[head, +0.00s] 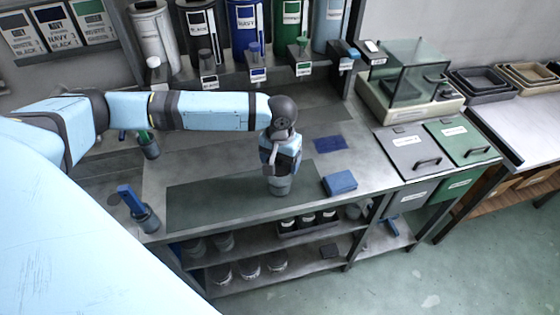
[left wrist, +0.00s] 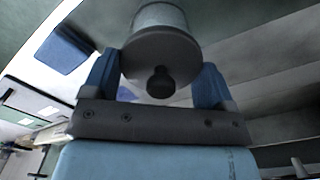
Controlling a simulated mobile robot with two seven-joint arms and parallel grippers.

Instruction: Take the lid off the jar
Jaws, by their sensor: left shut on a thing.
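The jar (head: 279,187) stands upright on the dark mat of the workbench, below my left gripper (head: 280,172). In the left wrist view the jar body (left wrist: 160,15) is pale grey, and the round grey lid (left wrist: 150,47) has a dark knob (left wrist: 160,83) at its centre. The blue fingers of my left gripper (left wrist: 157,72) are on opposite sides of the lid, shut on it. The lid appears to sit on the jar; I see no clear gap. In the head view the gripper hides the lid. My right gripper is not in view.
A blue folded cloth (head: 340,183) lies right of the jar, and a flat blue patch (head: 330,144) lies behind it. A cup with a blue-handled tool (head: 144,216) stands at the left. Large canisters (head: 245,25) line the back. The mat (head: 215,200) is clear left of the jar.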

